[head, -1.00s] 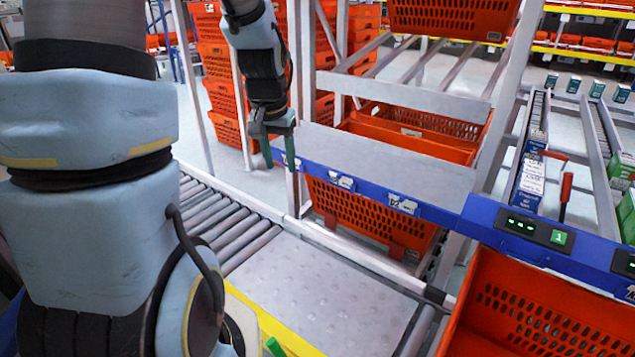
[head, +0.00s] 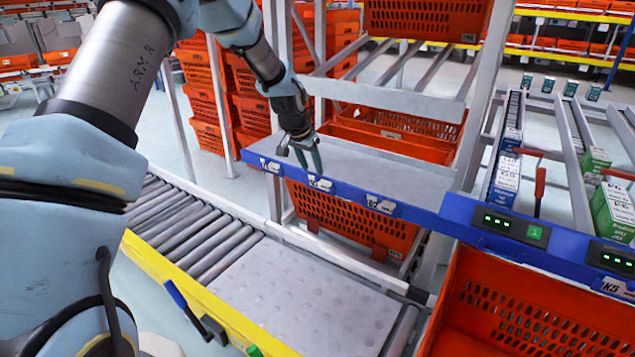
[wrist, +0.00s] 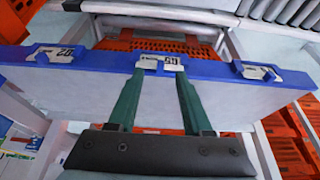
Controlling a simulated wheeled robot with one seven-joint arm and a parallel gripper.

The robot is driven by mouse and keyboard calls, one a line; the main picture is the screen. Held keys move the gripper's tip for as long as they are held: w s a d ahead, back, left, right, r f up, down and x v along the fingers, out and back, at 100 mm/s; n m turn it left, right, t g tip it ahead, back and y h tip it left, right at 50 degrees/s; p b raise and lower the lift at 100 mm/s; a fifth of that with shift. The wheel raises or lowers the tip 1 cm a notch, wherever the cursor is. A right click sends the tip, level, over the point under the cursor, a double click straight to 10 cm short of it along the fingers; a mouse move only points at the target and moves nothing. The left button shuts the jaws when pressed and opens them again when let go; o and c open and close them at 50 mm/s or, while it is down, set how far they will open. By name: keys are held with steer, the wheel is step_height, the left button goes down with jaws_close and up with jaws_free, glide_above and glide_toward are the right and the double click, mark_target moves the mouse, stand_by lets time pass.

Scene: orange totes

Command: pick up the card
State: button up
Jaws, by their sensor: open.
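Several small white cards with dark print sit in holders along a blue rail (head: 350,191). The card nearest my gripper (head: 320,183) is at the rail's left part. In the wrist view this middle card (wrist: 168,60) lies just beyond my fingertips, roughly between them. My gripper (head: 309,163) has two green fingers, spread apart with nothing held between them. It points down at the rail from above the grey shelf. Whether the fingertips touch the card cannot be told. Other cards are to its left (head: 270,165) and right (head: 380,203).
An orange tote (head: 345,215) is below the rail, and another (head: 540,310) stands at the lower right. A roller conveyor (head: 195,235) with a metal plate (head: 305,305) runs in front. Boxes (head: 612,210) stand in lanes at the right.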

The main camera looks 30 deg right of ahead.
mark_target(316, 178)
steer(key=shift+p+x, duration=0.85)
steer(key=shift+x, duration=1.8)
steer(key=shift+w+d, duration=0.1)
steer(key=shift+c, duration=0.3)
steer(key=shift+r, duration=0.1)
jaws_close()
